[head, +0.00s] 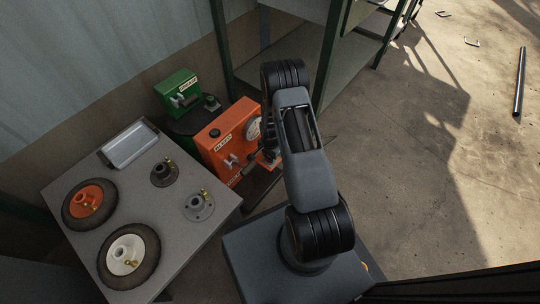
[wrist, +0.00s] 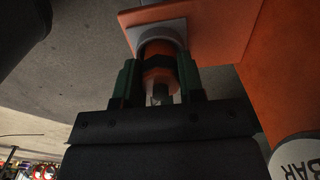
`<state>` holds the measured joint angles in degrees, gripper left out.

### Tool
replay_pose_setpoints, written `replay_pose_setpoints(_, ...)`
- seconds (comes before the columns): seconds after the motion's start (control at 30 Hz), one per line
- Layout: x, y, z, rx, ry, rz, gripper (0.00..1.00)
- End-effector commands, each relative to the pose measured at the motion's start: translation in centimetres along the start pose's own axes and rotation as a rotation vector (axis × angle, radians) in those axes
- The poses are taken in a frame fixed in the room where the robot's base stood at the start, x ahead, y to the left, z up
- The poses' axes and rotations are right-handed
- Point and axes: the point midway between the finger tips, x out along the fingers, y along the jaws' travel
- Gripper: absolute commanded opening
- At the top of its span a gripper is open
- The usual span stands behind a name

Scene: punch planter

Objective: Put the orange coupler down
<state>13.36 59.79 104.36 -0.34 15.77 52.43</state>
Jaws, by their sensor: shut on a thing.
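My gripper (wrist: 158,88) is shut on the orange coupler (wrist: 160,76), with one dark green finger on each side of it. A dark band crosses the coupler, and a small grey tip shows at its near end. Its far end meets or lies right in front of a grey collar (wrist: 160,37) on an orange bracket (wrist: 190,14); I cannot tell whether they touch. In the head view, my gripper (head: 268,156) is at the front of the orange machine (head: 222,138), below its round gauge (head: 253,128). The coupler cannot be made out there.
A grey table (head: 150,205) at left holds an orange-hubbed wheel (head: 90,203), a white-hubbed wheel (head: 127,255), a shallow metal tray (head: 129,145), a dark hub (head: 164,173) and a grey hub (head: 198,207). A green machine (head: 178,90) stands behind.

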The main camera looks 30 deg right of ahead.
Motion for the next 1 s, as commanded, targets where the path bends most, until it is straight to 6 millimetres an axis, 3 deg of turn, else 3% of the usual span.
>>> replay_pose_setpoints(0.3, 0.1, 0.0, 0.0, 0.000, 0.000, 0.000, 0.61)
replay_pose_setpoints(0.57, -0.1, 0.0, 0.0, 0.000, 0.000, 0.000, 0.61)
replay_pose_setpoints(0.67, -1.1, 0.0, 0.0, 0.000, 0.001, -0.001, 0.61)
replay_pose_setpoints(1.0, -7.6, 0.0, 0.0, 0.000, 0.001, -0.001, 0.61)
